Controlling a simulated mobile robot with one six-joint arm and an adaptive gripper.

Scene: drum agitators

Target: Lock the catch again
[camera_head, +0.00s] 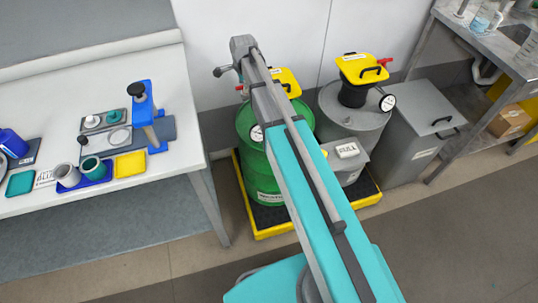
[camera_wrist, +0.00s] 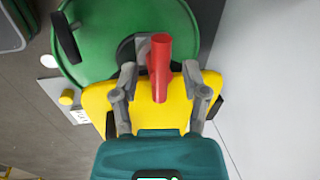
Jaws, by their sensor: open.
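The red catch (camera_wrist: 160,66) shows in the wrist view as a short red bar with a rounded end, at the edge of the yellow cover (camera_wrist: 96,97) on the green drum (camera_wrist: 98,35). My gripper (camera_wrist: 158,74) is open, with one finger on each side of the red catch and a visible gap on both sides. Whether the fingers are level with the catch in depth I cannot tell. In the head view my arm crosses in front of the green drum (camera_head: 248,172) and its yellow cover (camera_head: 288,80), and hides most of the catch.
A grey drum (camera_head: 355,125) with its own yellow cover (camera_head: 362,66) and red catch (camera_head: 385,62) stands to the right. Both drums stand on a yellow-edged pallet (camera_head: 272,232). A grey bin (camera_head: 412,135) is beside them. A white bench (camera_head: 75,205) is at left. A wall is close behind.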

